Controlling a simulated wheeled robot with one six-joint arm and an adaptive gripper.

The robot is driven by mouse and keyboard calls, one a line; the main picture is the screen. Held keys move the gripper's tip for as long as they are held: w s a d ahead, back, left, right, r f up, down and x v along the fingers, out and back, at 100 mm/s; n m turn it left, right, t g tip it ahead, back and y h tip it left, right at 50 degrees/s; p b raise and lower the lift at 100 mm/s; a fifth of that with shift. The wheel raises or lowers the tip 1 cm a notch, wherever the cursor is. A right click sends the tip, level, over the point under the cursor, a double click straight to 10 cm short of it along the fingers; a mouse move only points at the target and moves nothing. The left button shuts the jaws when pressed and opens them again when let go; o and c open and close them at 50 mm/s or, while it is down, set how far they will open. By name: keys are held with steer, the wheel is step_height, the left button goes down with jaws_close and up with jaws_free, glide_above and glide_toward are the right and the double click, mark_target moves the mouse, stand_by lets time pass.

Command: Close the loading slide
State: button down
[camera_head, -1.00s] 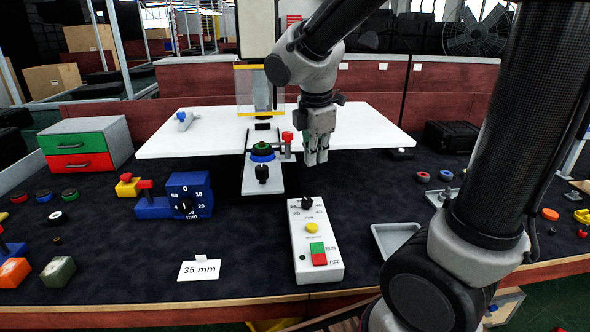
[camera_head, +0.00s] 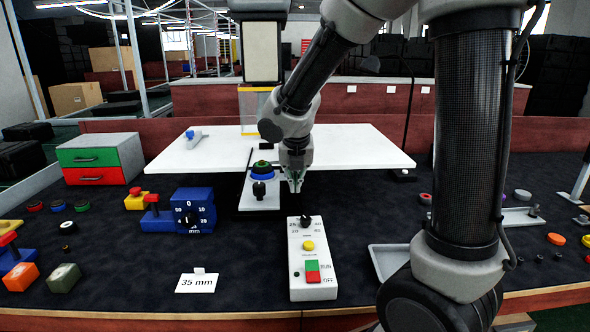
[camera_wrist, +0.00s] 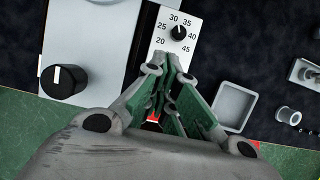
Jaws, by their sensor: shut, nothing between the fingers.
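A grey plate (camera_head: 258,203) sticks out from the front of the white table (camera_head: 350,150); I cannot tell for sure whether it is the loading slide. It carries a black knob (camera_head: 259,190), with a green and blue round piece (camera_head: 262,169) behind. In the wrist view, a grey surface (camera_wrist: 95,40) with a black knob (camera_wrist: 63,82) lies at the left. My gripper (camera_head: 295,184) is shut and empty, just right of the plate. Its fingertips also show in the wrist view (camera_wrist: 170,75). Any contact is unclear, and the red knob seen earlier is hidden.
The control box (camera_head: 312,280) with dial and RUN/OFF switch stands in front of my gripper. A blue gauge block (camera_head: 194,208) is at left, beside a 35 mm card (camera_head: 197,284). A grey tray (camera_head: 385,262) is at right. Dark mat around the card is clear.

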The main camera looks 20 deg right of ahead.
steer(key=shift+w+d+f, duration=0.25)
steer(key=shift+w+f, duration=0.25)
steer(key=shift+w, duration=0.3)
steer(key=shift+w+d+f, duration=0.3)
steer(key=shift+w+f, duration=0.2)
steer(key=shift+w, duration=0.35)
steer(key=shift+w+d+f, duration=0.25)
steer(key=shift+w+f, duration=0.25)
steer(key=shift+w, duration=0.3)
